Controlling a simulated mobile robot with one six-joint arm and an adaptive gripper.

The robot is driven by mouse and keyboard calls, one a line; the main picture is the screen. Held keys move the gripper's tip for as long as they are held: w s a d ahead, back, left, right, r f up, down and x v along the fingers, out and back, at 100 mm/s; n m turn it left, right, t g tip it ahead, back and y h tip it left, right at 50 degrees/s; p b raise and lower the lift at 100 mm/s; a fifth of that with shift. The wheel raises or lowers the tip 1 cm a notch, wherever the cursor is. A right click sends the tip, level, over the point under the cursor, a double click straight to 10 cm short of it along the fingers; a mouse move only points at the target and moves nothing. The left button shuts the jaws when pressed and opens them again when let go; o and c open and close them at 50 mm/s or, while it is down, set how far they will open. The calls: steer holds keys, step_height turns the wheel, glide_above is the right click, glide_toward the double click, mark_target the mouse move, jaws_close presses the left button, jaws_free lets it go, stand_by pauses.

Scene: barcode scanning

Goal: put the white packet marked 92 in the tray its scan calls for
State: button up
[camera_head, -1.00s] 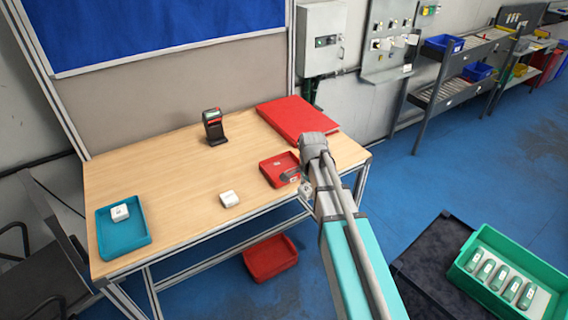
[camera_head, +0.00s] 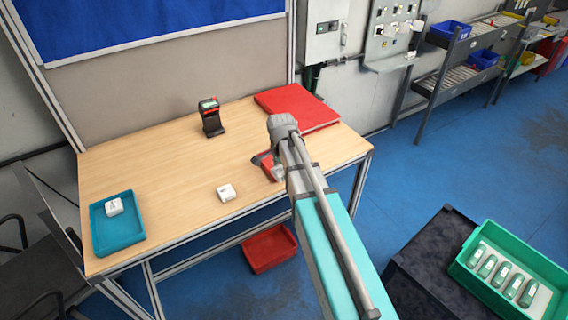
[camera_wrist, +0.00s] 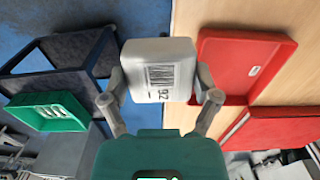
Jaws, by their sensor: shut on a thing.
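The white packet (camera_wrist: 158,70) marked 92 is in the wrist view, its barcode and number facing the camera. My gripper (camera_wrist: 160,84) is shut on it, one finger on each side. In the head view my gripper (camera_head: 263,160) is above the right part of the table, over or close to the small red tray (camera_head: 267,163), which my arm mostly hides. The red tray (camera_wrist: 240,65) shows beside the packet in the wrist view and looks empty but for a pale label. The teal tray (camera_head: 118,238) at the table's left holds a white packet (camera_head: 114,206).
Another white packet (camera_head: 226,192) lies on the table (camera_head: 165,170). A scanner (camera_head: 210,118) stands at the back; its screen is too small to read. A large red flat box (camera_head: 297,108) lies back right. A red bin (camera_head: 269,248) is below; a green tray (camera_head: 462,268) holds several items.

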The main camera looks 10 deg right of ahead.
mark_target(274, 169)
steer(key=shift+m, duration=0.4)
steer(key=a+r+p, duration=0.1)
steer(key=r+p, duration=0.1)
steer(key=a+r+p, duration=0.1)
steer(key=r+p, duration=0.1)
steer(key=shift+w+a, duration=0.2)
steer(key=shift+f, duration=0.1)
steer(key=shift+w, duration=0.1)
steer(key=w+f+b, duration=0.2)
steer(key=w, duration=0.2)
steer(key=w+d+f+b, duration=0.1)
steer(key=w+f+b, duration=0.2)
steer(key=w, duration=0.1)
steer(key=w+f+b, duration=0.3)
steer(key=shift+w+d, duration=0.4)
steer(key=shift+w+d+f+b, duration=0.1)
steer(key=shift+w+f+b, duration=0.45)
steer(key=shift+b, duration=0.05)
